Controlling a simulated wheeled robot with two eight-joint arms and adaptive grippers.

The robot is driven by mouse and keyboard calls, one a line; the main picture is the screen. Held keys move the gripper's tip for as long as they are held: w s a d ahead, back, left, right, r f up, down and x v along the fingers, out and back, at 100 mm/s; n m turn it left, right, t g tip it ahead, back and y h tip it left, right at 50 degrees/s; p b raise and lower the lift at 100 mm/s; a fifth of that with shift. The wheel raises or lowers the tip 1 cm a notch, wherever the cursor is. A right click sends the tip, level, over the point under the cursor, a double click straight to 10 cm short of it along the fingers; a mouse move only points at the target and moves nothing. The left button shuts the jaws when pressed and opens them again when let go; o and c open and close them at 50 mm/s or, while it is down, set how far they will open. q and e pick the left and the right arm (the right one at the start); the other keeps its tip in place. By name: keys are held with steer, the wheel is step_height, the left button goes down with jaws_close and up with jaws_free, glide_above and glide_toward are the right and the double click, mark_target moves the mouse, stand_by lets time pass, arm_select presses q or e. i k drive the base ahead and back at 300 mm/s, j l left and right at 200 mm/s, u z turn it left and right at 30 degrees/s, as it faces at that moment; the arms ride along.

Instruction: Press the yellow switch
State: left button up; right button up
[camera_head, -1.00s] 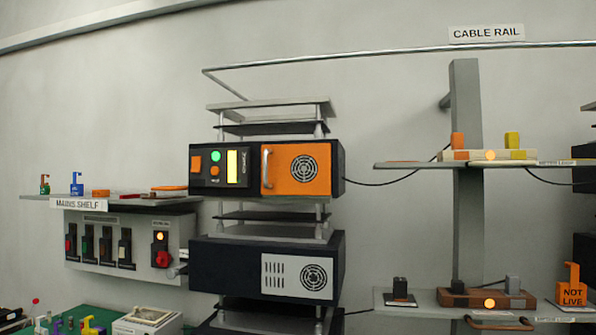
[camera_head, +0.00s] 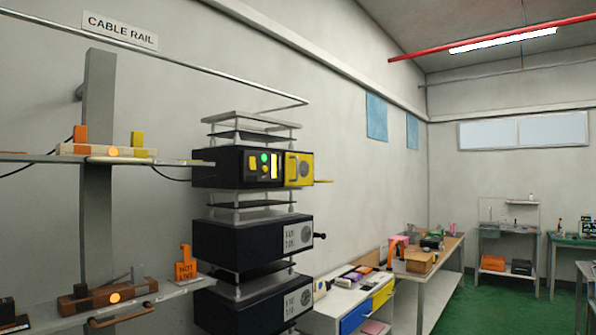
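No gripper of mine shows. I cannot tell which yellow part is the switch.
A white cabinet (camera_head: 322,312) and a workbench (camera_head: 440,252) stand along the wall. Green floor (camera_head: 480,315) is open at right.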

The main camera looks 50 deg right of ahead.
mark_target(252, 166)
steer(key=z, duration=1.5)
